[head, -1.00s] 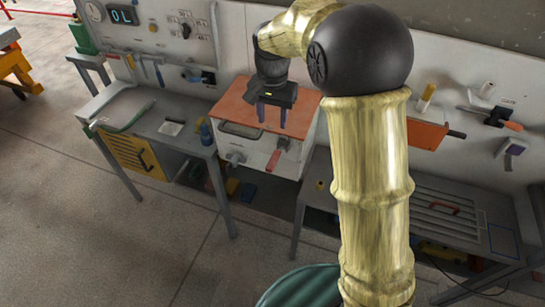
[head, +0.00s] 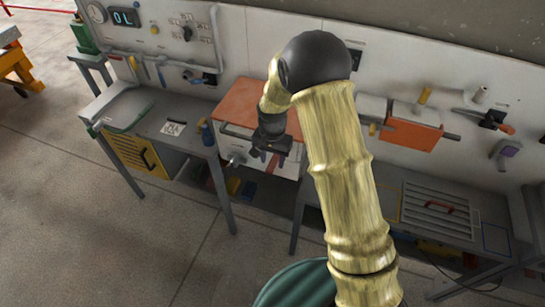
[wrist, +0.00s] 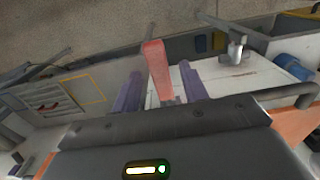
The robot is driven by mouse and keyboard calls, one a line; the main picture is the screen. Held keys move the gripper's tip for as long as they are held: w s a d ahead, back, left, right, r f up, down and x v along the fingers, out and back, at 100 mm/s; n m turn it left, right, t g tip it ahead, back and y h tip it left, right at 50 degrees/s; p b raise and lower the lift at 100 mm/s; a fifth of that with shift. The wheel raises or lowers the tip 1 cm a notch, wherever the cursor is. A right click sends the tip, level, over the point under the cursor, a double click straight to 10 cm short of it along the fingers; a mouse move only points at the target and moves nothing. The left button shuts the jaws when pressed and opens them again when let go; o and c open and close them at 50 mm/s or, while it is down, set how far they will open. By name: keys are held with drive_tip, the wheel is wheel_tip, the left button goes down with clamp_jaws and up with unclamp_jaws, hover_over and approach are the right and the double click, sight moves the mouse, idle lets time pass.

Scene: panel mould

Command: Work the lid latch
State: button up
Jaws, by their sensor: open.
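A white box (head: 232,145) with an orange lid (head: 243,98) stands between the benches. In the wrist view, the red latch handle (wrist: 157,68) sticks out from the white front face. In the wrist view, my gripper's (wrist: 162,85) two purple fingers are apart, one on each side of the red handle. Whether either finger touches it I cannot tell.
A grey knob (head: 236,158) juts from the box front left of my gripper, and also shows in the wrist view (wrist: 236,50). A bench with a slatted panel (head: 440,210) stands to the right. The wall panel behind carries several fittings, including an orange block (head: 412,134).

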drive_tip(key=shift+f, duration=0.45)
clamp_jaws()
drive_tip(key=shift+w, duration=0.1)
